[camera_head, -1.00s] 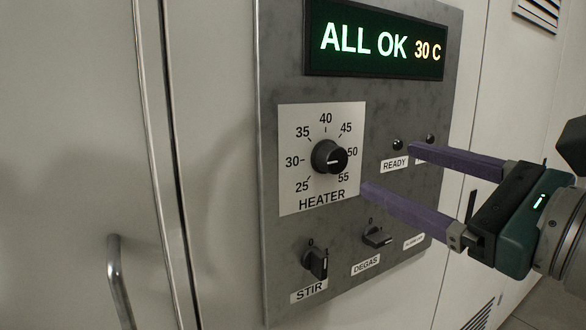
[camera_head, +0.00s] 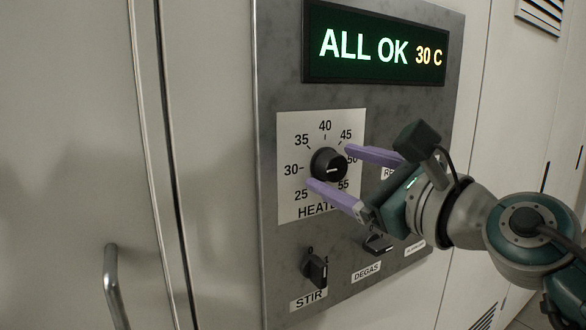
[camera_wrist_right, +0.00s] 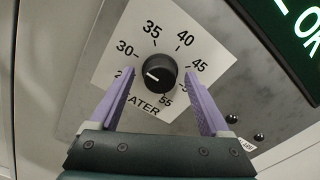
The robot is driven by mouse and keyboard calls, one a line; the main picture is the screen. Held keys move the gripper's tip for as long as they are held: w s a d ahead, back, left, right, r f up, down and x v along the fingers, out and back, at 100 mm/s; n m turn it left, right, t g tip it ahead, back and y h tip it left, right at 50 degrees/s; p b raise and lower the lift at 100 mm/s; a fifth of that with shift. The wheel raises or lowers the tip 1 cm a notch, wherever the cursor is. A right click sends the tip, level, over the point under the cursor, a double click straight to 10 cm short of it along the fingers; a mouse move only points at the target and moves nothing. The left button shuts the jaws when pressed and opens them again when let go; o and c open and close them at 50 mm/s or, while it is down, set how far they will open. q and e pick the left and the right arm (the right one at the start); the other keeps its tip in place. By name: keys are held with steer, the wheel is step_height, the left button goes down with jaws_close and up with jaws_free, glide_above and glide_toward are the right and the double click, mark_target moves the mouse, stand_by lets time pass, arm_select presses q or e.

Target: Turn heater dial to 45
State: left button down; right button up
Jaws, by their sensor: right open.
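The black heater dial (camera_head: 328,163) sits on a white plate (camera_head: 292,127) with numbers from 25 to 55. A white mark shows on its face; I cannot tell for sure which number it points to. My right gripper (camera_head: 329,167) is open, with one purple finger at the lower left of the dial and the other at its upper right. In the right wrist view, the dial (camera_wrist_right: 161,73) lies between the fingertips of the gripper (camera_wrist_right: 159,74), with a gap on each side. The fingers partly cover the plate's numbers and label. My left gripper is not in view.
A display (camera_head: 375,45) above reads "ALL OK 30 C". Below the dial are the STIR knob (camera_head: 315,268) and the DEGAS knob (camera_head: 378,244), close under my right gripper. A cabinet handle (camera_head: 115,287) is at the lower left. The panel left of the dial is clear.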

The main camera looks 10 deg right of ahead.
steer(key=shift+c, duration=0.4)
steer(key=c, duration=0.5)
jaws_close()
